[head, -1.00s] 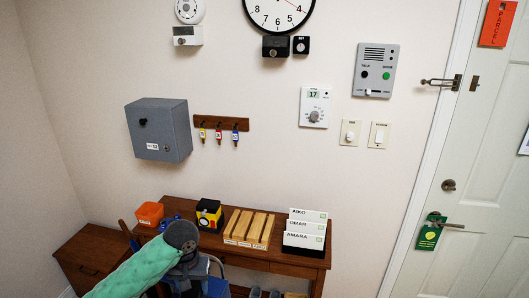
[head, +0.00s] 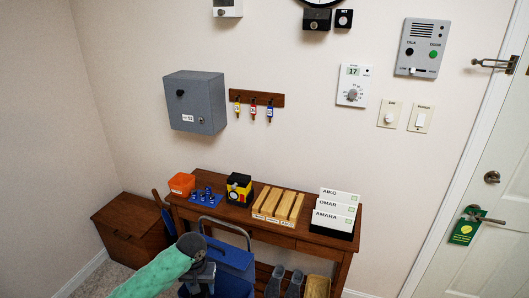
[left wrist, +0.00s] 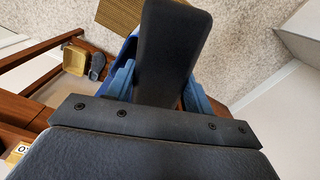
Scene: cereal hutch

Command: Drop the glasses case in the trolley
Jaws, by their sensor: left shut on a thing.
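My left gripper (head: 201,279) is low in the head view, in front of the blue trolley (head: 234,262), which has a grey loop handle. In the left wrist view, the left gripper's blue fingers (left wrist: 160,88) are shut on the dark glasses case (left wrist: 172,48), which sticks out beyond them. In the head view the arm and gripper cover part of the trolley, and I cannot make out the case clearly there. A strip of blue behind the case in the wrist view appears to be the trolley. My right gripper is not in view.
A wooden console table (head: 290,236) stands behind the trolley, with an orange box (head: 182,184), a yellow-black box (head: 239,189), wooden blocks and a card file (head: 334,215) on top. Shoes (head: 283,282) sit on its lower shelf. A wooden chest (head: 133,226) stands at the left.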

